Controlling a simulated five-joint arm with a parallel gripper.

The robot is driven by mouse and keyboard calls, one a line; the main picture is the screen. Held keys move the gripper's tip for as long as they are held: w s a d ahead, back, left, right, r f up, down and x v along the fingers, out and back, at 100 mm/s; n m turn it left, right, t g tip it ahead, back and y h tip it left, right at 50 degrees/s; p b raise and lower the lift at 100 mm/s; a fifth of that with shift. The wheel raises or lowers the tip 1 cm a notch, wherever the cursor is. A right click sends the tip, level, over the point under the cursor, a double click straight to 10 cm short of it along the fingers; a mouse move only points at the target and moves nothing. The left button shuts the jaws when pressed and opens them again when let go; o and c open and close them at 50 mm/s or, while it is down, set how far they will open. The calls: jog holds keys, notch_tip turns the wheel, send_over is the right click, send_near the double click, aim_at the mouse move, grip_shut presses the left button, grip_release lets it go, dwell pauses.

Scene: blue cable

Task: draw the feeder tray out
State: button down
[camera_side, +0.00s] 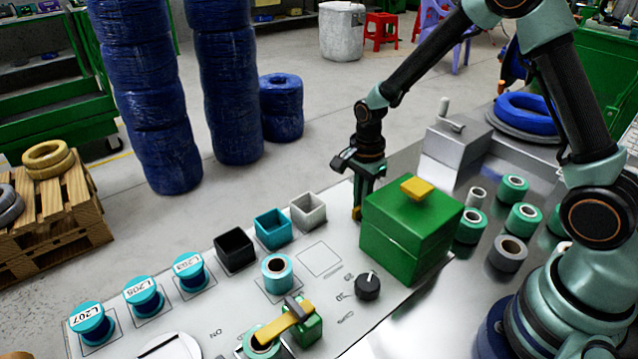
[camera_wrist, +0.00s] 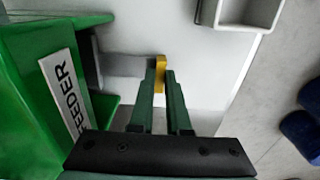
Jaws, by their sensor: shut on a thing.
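The green feeder box (camera_side: 408,235) stands on the light panel with a yellow handle (camera_side: 417,188) on its top. In the wrist view its FEEDER label (camera_wrist: 65,95) shows at the left. A grey strip (camera_wrist: 122,66), which looks like part of the tray, extends from the box toward a yellow pull (camera_wrist: 160,66). My gripper (camera_wrist: 161,78) is shut on this yellow pull, beside the box. In the side view my gripper (camera_side: 361,196) points down at the box's left side, with the yellow pull (camera_side: 356,213) low at its fingertips. The box hides most of the tray.
Black (camera_side: 235,250), teal (camera_side: 272,231) and white (camera_side: 308,210) open bins stand left of my gripper. A black knob (camera_side: 367,286) and a yellow-levered green clamp (camera_side: 307,322) are in front. Several spools stand right of the box.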

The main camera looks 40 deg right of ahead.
jog(key=shift+w, duration=0.15)
jog(key=w, duration=1.2)
jog(key=shift+w, duration=0.2)
jog(key=c, duration=0.9)
grip_release()
jog(key=shift+r, duration=0.15)
notch_tip(320, 180, up, 12)
jog(key=shift+f, duration=0.1)
